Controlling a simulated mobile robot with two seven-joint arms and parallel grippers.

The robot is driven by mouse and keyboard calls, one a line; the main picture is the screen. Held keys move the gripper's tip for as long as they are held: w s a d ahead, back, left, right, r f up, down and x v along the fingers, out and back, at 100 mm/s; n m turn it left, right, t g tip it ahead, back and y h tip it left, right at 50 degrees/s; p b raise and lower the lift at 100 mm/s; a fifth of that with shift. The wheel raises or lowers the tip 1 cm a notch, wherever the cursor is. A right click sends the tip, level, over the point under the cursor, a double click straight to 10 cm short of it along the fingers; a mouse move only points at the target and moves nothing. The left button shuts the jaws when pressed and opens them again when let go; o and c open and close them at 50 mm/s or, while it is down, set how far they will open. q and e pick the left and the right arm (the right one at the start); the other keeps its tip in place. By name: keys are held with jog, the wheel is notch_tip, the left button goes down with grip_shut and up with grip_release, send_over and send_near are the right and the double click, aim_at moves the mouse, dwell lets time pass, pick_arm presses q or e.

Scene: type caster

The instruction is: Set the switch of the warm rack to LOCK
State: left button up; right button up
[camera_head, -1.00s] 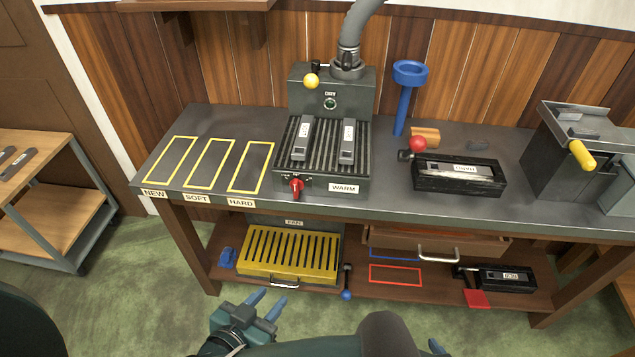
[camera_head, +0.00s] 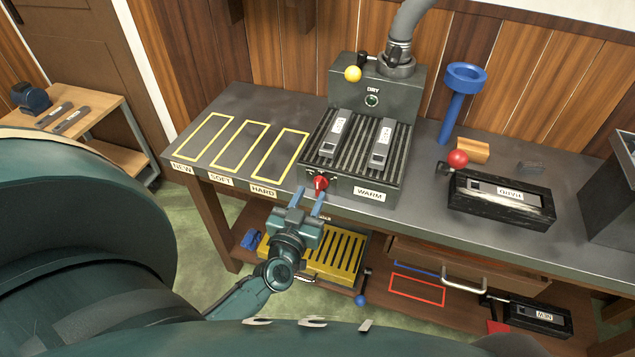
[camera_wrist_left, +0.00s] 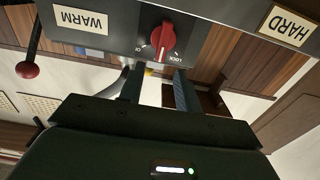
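The warm rack (camera_head: 393,189) is a dark ribbed box on the bench with a WARM label on its front. Its red switch (camera_head: 320,184) is on the left of that front. In the left wrist view, upside down, the red knob (camera_wrist_left: 162,42) stands nearly upright in that picture, with a LOCK mark to its lower right. I cannot tell its exact setting. My left gripper (camera_head: 308,201) is open and empty, just in front of and below the switch. Its two fingers also show in the left wrist view (camera_wrist_left: 157,88), spread apart, not visibly touching the knob. My right gripper is out of view.
Two dark labelled pieces (camera_head: 335,135) lie on the rack. A yellow ball-ended lever (camera_head: 352,74) is behind it. A yellow slotted box (camera_head: 345,258) is on the lower shelf. A black block with a red ball (camera_head: 457,158) stands right. Yellow outlined areas (camera_head: 241,146) at left are empty.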

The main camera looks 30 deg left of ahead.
aim_at(317, 183)
pick_arm(q)
jog(key=x, duration=0.5)
